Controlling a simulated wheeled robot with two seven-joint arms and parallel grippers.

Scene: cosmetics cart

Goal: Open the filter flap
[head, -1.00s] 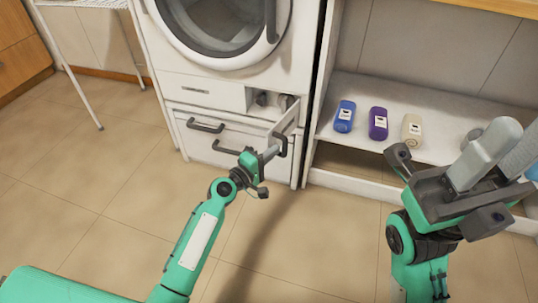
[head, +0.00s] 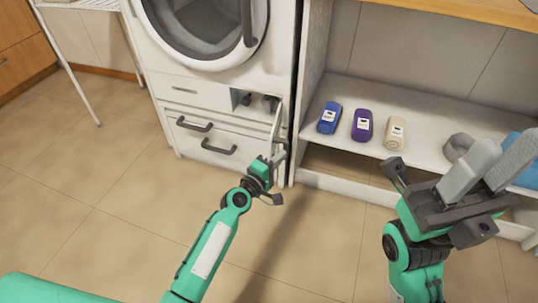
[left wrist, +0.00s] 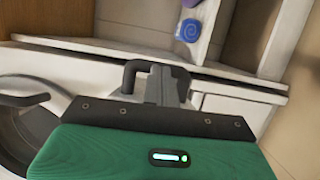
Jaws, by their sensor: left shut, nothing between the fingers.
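The filter flap (head: 277,122) is at the lower right of the white washing machine (head: 180,87). In the head view it stands swung out, nearly edge-on, and uncovers a recess (head: 243,98) with dark round parts inside. My left gripper (head: 277,158) is shut and empty at the flap's lower outer end. In the left wrist view the gripper's fingers (left wrist: 165,87) are beside a dark curved handle (left wrist: 135,72); whether they touch is unclear. My right gripper (head: 493,170) is open and empty at the right, in front of the shelf.
A drawer front (head: 215,136) with two dark handles is below the flap. A white shelf (head: 420,145) at the right holds a blue bottle (head: 329,118), a purple bottle (head: 362,125) and a beige bottle (head: 395,133). The tiled floor in front is clear.

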